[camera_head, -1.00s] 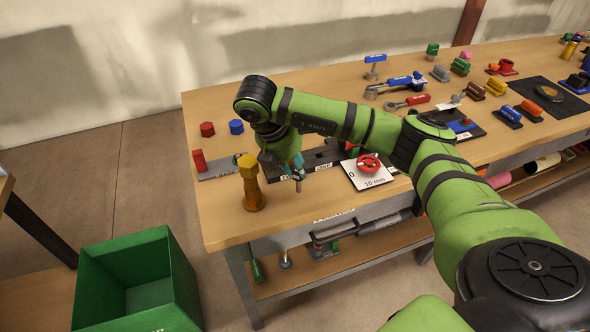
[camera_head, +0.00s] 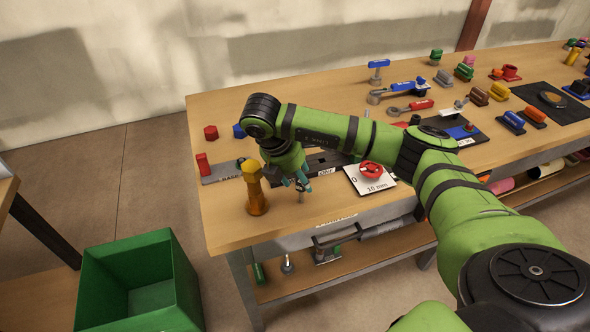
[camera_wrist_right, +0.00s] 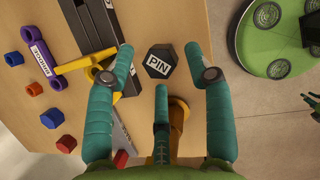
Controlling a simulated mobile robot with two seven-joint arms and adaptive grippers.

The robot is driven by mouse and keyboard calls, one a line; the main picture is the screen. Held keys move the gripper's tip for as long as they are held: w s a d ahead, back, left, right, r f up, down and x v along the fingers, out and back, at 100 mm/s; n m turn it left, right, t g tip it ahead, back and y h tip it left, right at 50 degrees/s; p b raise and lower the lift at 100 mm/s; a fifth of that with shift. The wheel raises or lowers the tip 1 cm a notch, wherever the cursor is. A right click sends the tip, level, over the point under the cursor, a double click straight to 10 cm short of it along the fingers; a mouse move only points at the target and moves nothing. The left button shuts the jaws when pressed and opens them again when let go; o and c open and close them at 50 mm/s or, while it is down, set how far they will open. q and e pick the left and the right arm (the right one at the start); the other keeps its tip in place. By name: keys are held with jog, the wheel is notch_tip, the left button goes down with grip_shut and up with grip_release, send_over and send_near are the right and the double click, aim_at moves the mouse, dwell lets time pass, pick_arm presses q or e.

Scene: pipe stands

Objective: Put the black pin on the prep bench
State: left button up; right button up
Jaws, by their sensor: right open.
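The black pin (camera_wrist_right: 159,62) shows in the right wrist view as a dark hexagonal head with a white PIN label. My right gripper (camera_wrist_right: 162,78) has its teal fingers spread around the view of the pin; I see no finger closed on it. In the head view my right gripper (camera_head: 302,186) points down near the front left of the wooden bench (camera_head: 225,228). There I cannot make out the pin clearly behind the fingers. I cannot tell from a label which surface is the prep bench. My left gripper is not in view.
A brown peg with a yellow head (camera_head: 255,192) stands close left of the gripper. A white 10 mm card (camera_head: 376,188) with a red piece lies to its right. A green bin (camera_head: 140,280) and another wooden surface (camera_head: 8,190) are at left.

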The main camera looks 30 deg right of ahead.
jog(key=shift+a+r, duration=0.1)
jog(key=shift+r, duration=0.2)
jog(key=v, duration=1.1)
jog(key=shift+r, duration=0.3)
